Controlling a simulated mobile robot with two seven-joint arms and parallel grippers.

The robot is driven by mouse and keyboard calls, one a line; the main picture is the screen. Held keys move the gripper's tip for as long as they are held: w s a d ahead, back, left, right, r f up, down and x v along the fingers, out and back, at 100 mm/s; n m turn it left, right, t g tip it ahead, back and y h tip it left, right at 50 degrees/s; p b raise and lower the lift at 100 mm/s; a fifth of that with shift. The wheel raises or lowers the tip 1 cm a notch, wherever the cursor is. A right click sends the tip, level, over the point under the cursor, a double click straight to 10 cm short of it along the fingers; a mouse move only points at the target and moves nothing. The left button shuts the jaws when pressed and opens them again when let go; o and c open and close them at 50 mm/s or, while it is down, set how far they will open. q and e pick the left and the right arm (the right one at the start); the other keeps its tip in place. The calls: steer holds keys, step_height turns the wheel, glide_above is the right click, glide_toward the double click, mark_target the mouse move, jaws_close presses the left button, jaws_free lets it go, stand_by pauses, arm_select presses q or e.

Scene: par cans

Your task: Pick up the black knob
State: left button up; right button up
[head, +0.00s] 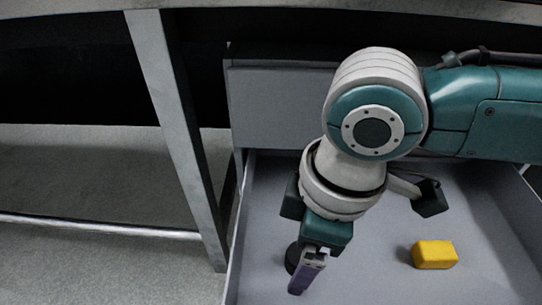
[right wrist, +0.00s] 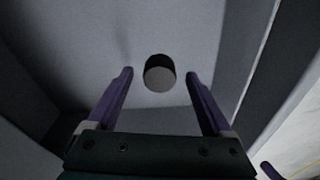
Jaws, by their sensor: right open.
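The black knob (right wrist: 160,73) shows in the right wrist view as a short dark cylinder with a grey end face, standing on the grey drawer floor. In the head view the black knob (head: 292,256) is mostly hidden behind my right gripper (head: 308,272). In the right wrist view the two purple fingers of my right gripper (right wrist: 160,76) are spread apart with nothing between their pads. The knob appears between and just beyond the fingertips, and no contact is visible. My left gripper is not in view.
A yellow block (head: 434,254) lies in the open grey drawer (head: 390,285), right of my right gripper. The drawer walls rise around the floor. A metal table leg (head: 172,125) stands left of the drawer. Bare drawer floor lies around the block.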

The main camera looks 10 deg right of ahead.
steer(key=shift+c, duration=0.3)
jaws_close()
stand_by(0.3)
steer(key=shift+r, duration=0.1)
